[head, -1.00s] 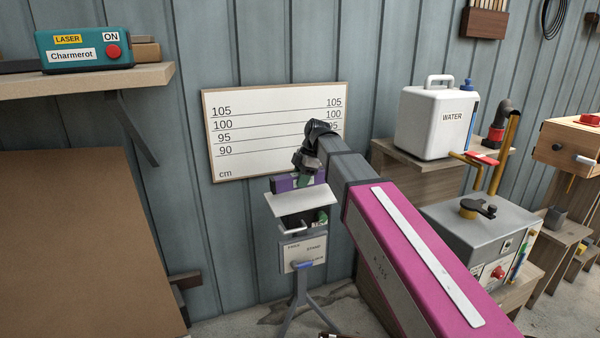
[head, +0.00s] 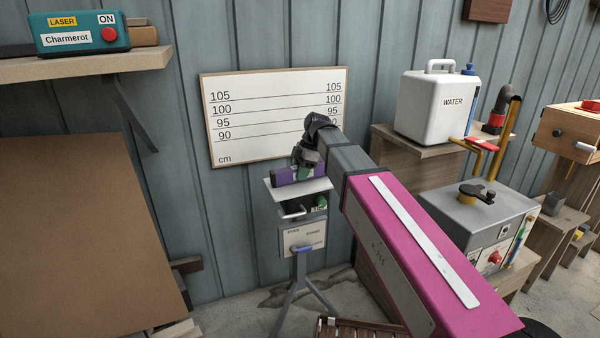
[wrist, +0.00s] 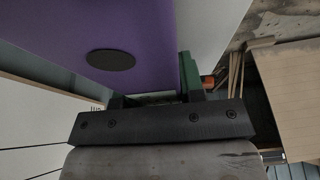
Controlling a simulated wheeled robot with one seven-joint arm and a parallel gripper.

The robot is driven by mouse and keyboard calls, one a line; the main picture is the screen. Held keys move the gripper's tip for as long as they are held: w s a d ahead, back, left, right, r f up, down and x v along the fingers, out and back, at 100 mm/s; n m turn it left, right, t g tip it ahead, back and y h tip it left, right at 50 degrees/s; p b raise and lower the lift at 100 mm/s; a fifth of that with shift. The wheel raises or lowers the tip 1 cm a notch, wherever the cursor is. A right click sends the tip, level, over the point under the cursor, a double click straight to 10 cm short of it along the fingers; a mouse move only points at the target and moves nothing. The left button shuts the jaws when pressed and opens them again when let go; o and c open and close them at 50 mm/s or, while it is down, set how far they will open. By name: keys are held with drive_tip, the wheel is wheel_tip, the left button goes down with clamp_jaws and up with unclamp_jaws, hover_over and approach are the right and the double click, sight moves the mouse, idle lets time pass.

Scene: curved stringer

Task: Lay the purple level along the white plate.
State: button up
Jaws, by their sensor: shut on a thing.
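The purple level (head: 283,178) is in my gripper (head: 305,172), just at the white plate (head: 298,190) on top of the stand. In the head view it runs roughly along the plate's far side; I cannot tell if it touches the plate. In the wrist view the level (wrist: 150,35) fills the upper left, with a dark oval on its face. The white plate (wrist: 212,25) shows beside it. The gripper (wrist: 155,98) is shut on the level, with a green finger at its right side. The level's underside is hidden.
The stand (head: 302,240) has a grey box, a crank and tripod legs. Behind it a height board (head: 250,120) hangs on the wall. A shelf (head: 80,70) with a laser box is at left. A water can (head: 437,115) and grey machine (head: 480,215) are at right.

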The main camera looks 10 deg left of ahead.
drive_tip(key=shift+f, duration=0.35)
drive_tip(key=o, duration=1.1)
